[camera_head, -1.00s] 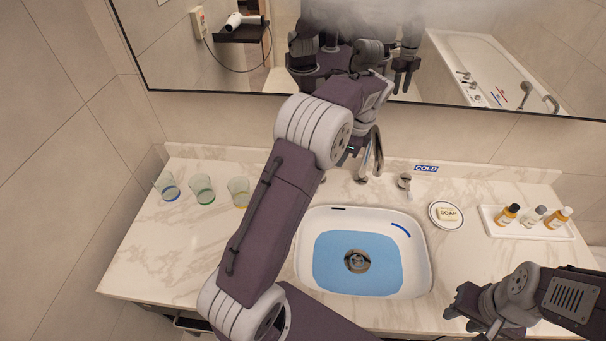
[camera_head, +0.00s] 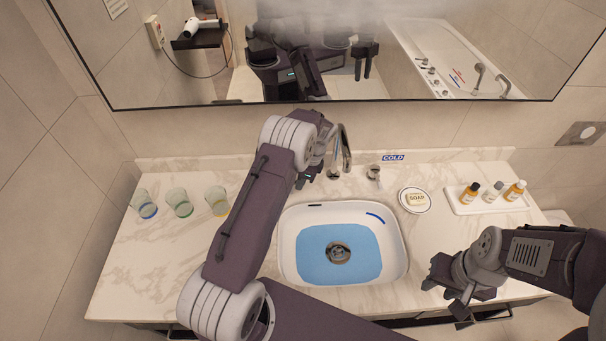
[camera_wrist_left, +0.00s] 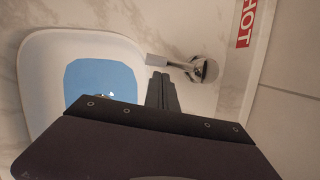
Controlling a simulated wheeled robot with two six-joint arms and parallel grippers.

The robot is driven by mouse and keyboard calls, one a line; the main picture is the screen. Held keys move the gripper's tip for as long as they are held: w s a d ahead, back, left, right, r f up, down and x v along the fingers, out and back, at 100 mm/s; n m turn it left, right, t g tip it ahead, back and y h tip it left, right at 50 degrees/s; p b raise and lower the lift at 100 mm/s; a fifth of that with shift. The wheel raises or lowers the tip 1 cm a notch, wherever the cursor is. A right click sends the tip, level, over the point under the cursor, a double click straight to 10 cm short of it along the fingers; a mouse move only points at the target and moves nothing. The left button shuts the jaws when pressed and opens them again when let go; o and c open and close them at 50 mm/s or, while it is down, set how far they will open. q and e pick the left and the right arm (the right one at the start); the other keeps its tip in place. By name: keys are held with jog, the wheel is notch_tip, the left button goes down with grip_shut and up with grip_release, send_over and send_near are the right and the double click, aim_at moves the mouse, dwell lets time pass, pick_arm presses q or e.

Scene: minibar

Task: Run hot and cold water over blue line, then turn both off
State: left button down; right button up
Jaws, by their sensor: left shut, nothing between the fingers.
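The white sink basin (camera_head: 288,245) holds blue water (camera_head: 318,262). The water's edge lies below the blue line (camera_head: 376,217) on the basin's inner wall. The chrome spout (camera_head: 341,150) stands behind the basin; I see no stream from it. The cold handle (camera_head: 374,172) is right of it, by the COLD label (camera_head: 393,158). My left gripper (camera_head: 308,178) is left of the spout, shut and empty. In the left wrist view its fingertips (camera_wrist_left: 160,78) are close beside the hot handle (camera_wrist_left: 198,69); contact is unclear. The HOT label (camera_wrist_left: 246,22) is nearby. My right gripper (camera_head: 448,285) appears open, right of the basin.
Several glasses, such as the green-rimmed one (camera_head: 180,203), stand on the left counter. A soap dish (camera_head: 414,200) and a white tray (camera_head: 497,203) with bottles are on the right. The mirror (camera_head: 390,60) is behind, fogged at the top.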

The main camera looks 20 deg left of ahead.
pick_arm(q)
jog(key=shift+a+f, duration=0.2)
jog(key=shift+f, duration=0.15)
jog(key=shift+s+a+r+m+p, duration=0.25)
jog(key=shift+s+a+m+p, duration=0.3)
jog(key=shift+m, duration=0.35)
jog(key=shift+a+m+t+p, duration=0.15)
jog(key=shift+m+t+p, duration=0.15)
jog(key=shift+m+t, duration=0.1)
jog(key=shift+s+a+f, duration=0.15)
jog(key=shift+a+f, duration=0.05)
jog(key=shift+a, duration=0.15)
jog(key=shift+d, duration=0.1)
